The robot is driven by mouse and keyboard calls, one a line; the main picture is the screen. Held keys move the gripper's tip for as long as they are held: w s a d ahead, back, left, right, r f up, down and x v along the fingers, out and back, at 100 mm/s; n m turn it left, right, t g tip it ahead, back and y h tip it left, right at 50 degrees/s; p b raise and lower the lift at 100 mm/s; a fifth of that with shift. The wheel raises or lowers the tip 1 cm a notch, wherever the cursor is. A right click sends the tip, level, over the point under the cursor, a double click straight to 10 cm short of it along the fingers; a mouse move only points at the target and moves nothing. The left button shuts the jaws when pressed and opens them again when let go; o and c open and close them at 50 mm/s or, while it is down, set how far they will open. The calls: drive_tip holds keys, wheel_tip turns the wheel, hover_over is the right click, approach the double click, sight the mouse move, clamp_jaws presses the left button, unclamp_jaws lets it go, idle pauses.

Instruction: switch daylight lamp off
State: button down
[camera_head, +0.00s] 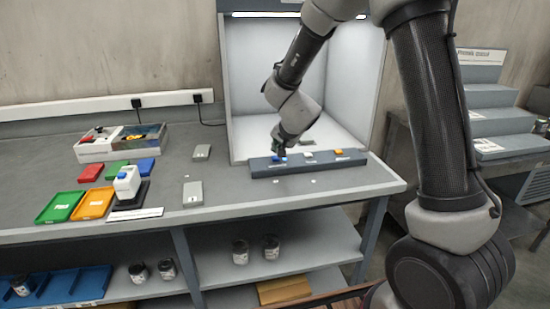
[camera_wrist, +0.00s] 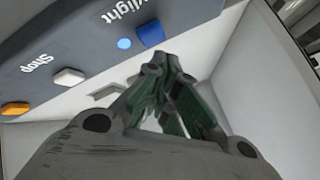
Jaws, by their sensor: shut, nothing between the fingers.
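The light booth (camera_head: 345,75) stands at the back of the bench with a bright lamp strip (camera_head: 262,14) along its top. A dark control bar (camera_head: 320,168) runs along its front edge. The blue switch (camera_wrist: 151,33), by lettering that reads "ylight", has a bright blue indicator (camera_wrist: 124,43) beside it. A white switch (camera_wrist: 69,77) marked "Shop" and an orange switch (camera_wrist: 15,108) follow along the bar. My gripper (camera_wrist: 165,60) is shut and empty, its fingertips close to the blue switch. Whether they touch it I cannot tell.
A grey box (camera_head: 193,194) lies left of the bar. Stepped shelves (camera_head: 490,100) stand at the right.

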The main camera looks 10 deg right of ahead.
drive_tip(key=shift+f, duration=0.45)
drive_tip(key=shift+f, duration=0.45)
idle(0.4)
drive_tip(key=shift+r, duration=0.1)
drive_tip(key=shift+d+r, duration=0.1)
drive_tip(key=shift+r, duration=0.7)
